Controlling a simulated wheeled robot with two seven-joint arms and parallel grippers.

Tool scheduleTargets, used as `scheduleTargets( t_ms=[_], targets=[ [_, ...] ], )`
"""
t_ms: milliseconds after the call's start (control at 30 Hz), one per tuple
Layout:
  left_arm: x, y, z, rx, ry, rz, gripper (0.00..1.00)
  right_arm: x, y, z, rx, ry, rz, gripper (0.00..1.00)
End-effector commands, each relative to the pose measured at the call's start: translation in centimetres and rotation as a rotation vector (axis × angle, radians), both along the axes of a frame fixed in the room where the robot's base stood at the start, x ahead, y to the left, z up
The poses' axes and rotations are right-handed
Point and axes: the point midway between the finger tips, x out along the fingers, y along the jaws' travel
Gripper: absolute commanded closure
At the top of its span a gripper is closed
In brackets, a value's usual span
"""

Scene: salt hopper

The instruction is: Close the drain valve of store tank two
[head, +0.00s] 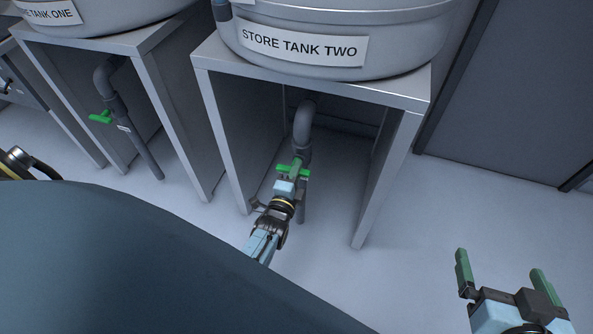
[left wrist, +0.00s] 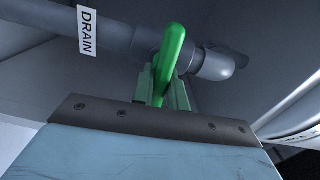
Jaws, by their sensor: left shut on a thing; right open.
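Store tank two (head: 340,40) stands on a grey stand, with a grey drain pipe (head: 303,125) coming down beneath it. A green valve handle (head: 304,172) sits on that pipe, lying crosswise to it in the head view. My left gripper (head: 291,173) is at the handle, its fingers largely hidden by its own body there. In the left wrist view the green handle (left wrist: 173,52) is between the fingers of my left gripper (left wrist: 164,85), in front of the pipe with the DRAIN label (left wrist: 87,31). My right gripper (head: 504,274) is open and empty at the lower right.
Store tank one (head: 95,12) stands to the left, with its own drain pipe and green handle (head: 101,117). The legs of tank two's stand (head: 385,180) flank my left gripper. The floor at right is clear, before a grey door (head: 520,90).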

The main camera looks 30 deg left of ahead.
Motion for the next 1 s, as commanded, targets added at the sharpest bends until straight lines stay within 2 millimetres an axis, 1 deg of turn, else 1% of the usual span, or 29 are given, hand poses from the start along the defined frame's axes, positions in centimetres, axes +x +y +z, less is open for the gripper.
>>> scheduleTargets(
  t_ms=[200,633,667,800,1000],
  targets=[
    [-0.05,0.02,-0.11,0.042,0.012,0.001,1.00,0.18,0.30,0.45,0.009,-0.026,0.005,0.00],
    [-0.05,0.02,-0.10,0.047,0.013,0.001,1.00,0.24,0.35,0.71,0.011,-0.035,0.007,0.00],
    [-0.05,0.02,-0.10,0.047,0.013,0.001,0.82,0.24,0.34,0.70,0.011,-0.034,0.007,0.00],
    [-0.04,0.02,-0.09,0.046,0.012,0.001,0.64,0.24,0.31,0.68,0.010,-0.033,0.006,0.00],
    [-0.03,0.02,-0.07,0.046,0.012,0.000,0.64,0.25,0.21,0.67,0.009,-0.032,0.004,0.00]
  ],
)
